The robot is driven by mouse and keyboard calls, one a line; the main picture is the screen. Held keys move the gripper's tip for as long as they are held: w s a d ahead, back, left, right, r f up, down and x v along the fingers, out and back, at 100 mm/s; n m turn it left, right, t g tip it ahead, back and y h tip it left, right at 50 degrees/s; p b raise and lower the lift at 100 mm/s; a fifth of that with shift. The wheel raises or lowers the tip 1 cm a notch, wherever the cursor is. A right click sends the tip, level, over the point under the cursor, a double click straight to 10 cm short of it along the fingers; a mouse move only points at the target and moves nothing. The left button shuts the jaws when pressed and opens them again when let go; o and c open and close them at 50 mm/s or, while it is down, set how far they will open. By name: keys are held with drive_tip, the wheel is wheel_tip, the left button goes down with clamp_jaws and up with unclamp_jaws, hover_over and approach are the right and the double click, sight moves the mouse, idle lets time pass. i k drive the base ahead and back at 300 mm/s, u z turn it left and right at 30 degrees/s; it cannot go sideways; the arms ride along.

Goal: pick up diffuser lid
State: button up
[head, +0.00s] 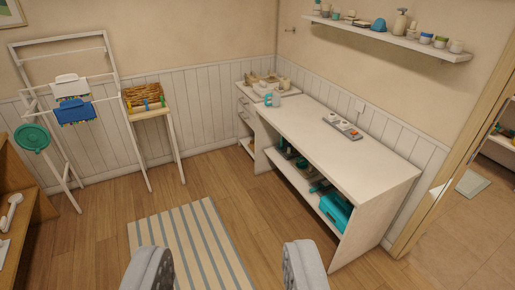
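My gripper (227,262) shows at the bottom of the head view. Its two grey fingers are wide apart, with only floor and a striped rug seen between them. I cannot pick out the diffuser lid for certain at this distance. A small white and teal item (273,98) stands near the far left end of the long white counter (318,135). A grey tray (342,127) with small white round pieces lies farther right on the counter, against the wall. My gripper is well in front of the counter and touches nothing.
A striped rug (193,243) lies on the wooden floor ahead. The counter's lower shelf holds a teal box (336,208). A wall shelf (390,36) hangs above. A doorway is at right.

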sight(284, 79)
drive_tip(key=z, duration=0.3)
drive_tip(key=i, duration=4.55)
drive_tip(key=u, duration=0.5)
drive_tip(key=i, duration=1.85)
drive_tip(key=u, duration=0.4)
